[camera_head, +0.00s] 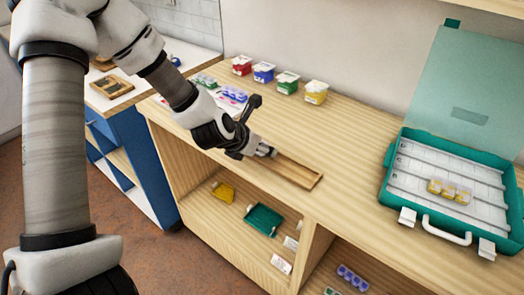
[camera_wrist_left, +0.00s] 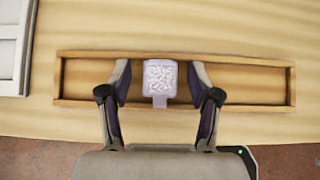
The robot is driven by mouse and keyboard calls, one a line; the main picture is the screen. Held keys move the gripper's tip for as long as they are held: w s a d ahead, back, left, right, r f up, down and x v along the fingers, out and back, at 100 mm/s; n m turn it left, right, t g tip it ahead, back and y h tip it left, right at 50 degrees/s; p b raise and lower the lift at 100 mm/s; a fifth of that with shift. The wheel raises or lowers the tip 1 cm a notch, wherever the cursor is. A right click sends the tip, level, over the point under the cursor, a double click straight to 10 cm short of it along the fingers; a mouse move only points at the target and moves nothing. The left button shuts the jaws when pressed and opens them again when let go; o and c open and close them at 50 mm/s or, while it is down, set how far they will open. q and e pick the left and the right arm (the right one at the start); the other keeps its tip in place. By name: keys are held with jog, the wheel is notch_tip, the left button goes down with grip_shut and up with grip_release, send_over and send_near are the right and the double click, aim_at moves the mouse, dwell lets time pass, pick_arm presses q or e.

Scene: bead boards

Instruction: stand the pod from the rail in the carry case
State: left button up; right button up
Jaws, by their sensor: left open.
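A pale lavender-white pod (camera_wrist_left: 160,76) with a bumpy white top and a small tab stands in the wooden rail (camera_wrist_left: 240,82). My left gripper (camera_wrist_left: 161,70) is open above it, one finger on each side, with gaps between the fingers and the pod. In the head view the gripper (camera_head: 250,130) is over the left end of the rail (camera_head: 300,174), and the pod (camera_head: 265,151) shows only partly. The teal carry case (camera_head: 393,190) stands open at the right with white rows inside. A yellow pod strip (camera_head: 449,190) sits in it. My right gripper is out of view.
Red (camera_head: 242,65), blue (camera_head: 264,72), green (camera_head: 288,82) and yellow (camera_head: 316,92) boxes line the back of the counter. The counter between rail and case is clear. The case's lid (camera_head: 465,90) stands up behind it. Shelves below hold loose pieces.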

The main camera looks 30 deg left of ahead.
pick_arm(q)
jog(key=shift+s+r, duration=0.1)
jog(key=shift+s, duration=0.05)
jog(key=c, duration=1.1)
jog(key=shift+o, duration=0.2)
